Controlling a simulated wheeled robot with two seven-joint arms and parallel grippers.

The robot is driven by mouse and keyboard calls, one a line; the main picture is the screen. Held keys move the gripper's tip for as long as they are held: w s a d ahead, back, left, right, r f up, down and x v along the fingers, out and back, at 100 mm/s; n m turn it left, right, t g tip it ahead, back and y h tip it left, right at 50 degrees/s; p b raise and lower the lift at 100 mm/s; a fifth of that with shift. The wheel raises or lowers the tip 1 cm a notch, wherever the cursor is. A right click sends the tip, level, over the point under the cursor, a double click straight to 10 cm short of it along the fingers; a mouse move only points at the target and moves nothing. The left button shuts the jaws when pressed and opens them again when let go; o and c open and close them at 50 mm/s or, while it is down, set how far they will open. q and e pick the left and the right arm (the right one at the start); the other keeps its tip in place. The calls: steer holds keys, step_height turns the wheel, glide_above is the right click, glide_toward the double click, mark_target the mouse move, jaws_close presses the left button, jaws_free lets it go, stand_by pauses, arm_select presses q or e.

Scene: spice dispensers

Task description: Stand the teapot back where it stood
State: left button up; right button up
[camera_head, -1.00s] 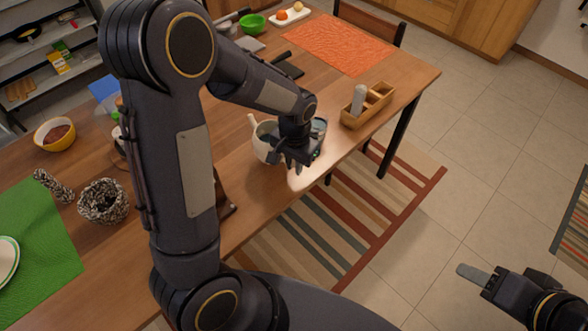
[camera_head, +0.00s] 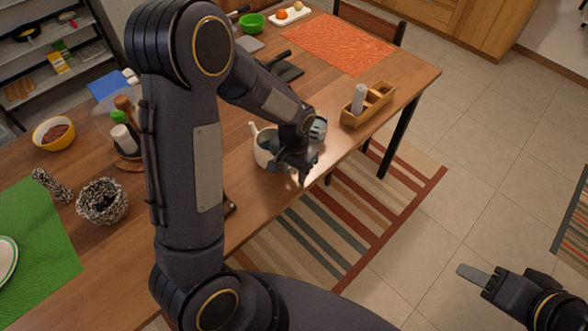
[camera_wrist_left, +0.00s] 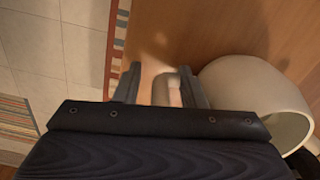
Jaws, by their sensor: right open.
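The cream teapot (camera_head: 262,152) stands on the wooden table near its front edge, spout toward the back left; my left gripper partly hides it. In the left wrist view its round, open-topped body (camera_wrist_left: 240,85) fills the right side. My left gripper (camera_head: 300,174) is low beside the teapot's front right. In the wrist view its fingers (camera_wrist_left: 160,84) are apart, with a pale handle-like piece (camera_wrist_left: 167,90) between them and a gap at the left finger. My right gripper (camera_head: 500,279) is open and empty over the floor at lower right.
A bluish-grey cup-like thing (camera_head: 318,128) is close behind my left gripper. A wooden caddy (camera_head: 378,102) with a shaker stands to the right. Table space right of the teapot is narrow.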

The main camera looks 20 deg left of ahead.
arm_select(q)
steer(key=shift+r, duration=0.3)
step_height(320, 180, up, 10)
steer(key=shift+r+p, duration=0.25)
steer(key=shift+p, duration=0.3)
steer(key=shift+s+r, duration=0.15)
steer(key=shift+r, duration=0.55)
steer(key=s+r+n+t+h, duration=0.2)
steer(key=s+r, duration=0.1)
steer(key=s, duration=0.6)
steer(key=s+r+n+t+h, duration=0.1)
steer(key=s+r+t, duration=0.2)
steer(key=s, duration=0.6)
steer(key=shift+s+a+r+n+t+h, duration=0.3)
steer(key=shift+s+r+n+h, duration=0.1)
steer(key=shift+r, duration=0.25)
